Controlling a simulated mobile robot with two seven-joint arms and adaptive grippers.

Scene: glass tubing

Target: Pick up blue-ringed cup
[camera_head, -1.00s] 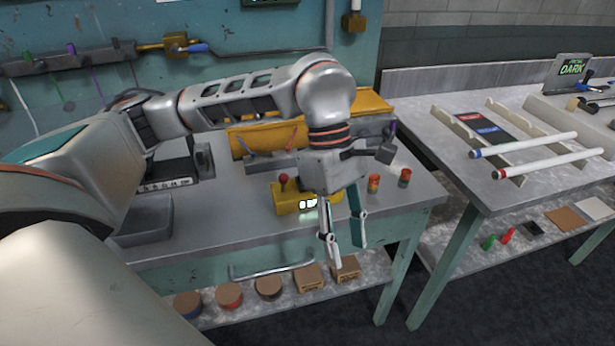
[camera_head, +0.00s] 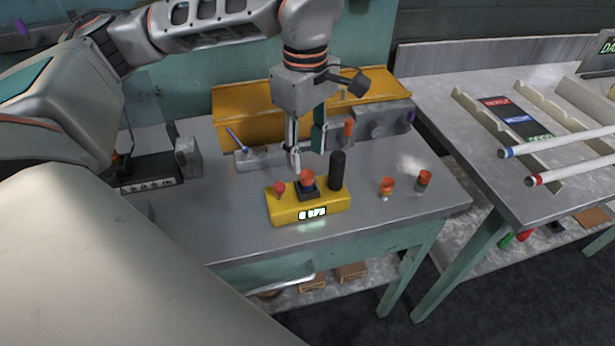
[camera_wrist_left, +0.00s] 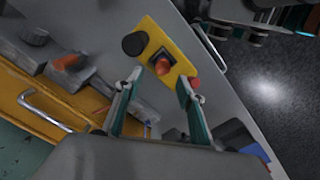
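Three small orange-topped cups show in the head view. One cup (camera_head: 307,181) stands in the dark holder of the yellow device and seems to have a blue band. Two more, a cup with a yellowish band (camera_head: 386,188) and a cup with a greenish band (camera_head: 424,181), stand on the bench to the right. My left gripper (camera_head: 306,152) is open and empty, pointing down just behind and above the cup on the device. In the left wrist view the cup (camera_wrist_left: 162,66) shows beyond and between the spread fingertips (camera_wrist_left: 162,82). My right gripper is not in view.
The yellow device (camera_head: 285,213) has a red knob (camera_head: 280,188) left of the cup and a tall black cylinder (camera_head: 337,171) close on its right. A yellow cabinet (camera_head: 240,105) stands behind. The front of the workbench (camera_head: 230,230) is clear.

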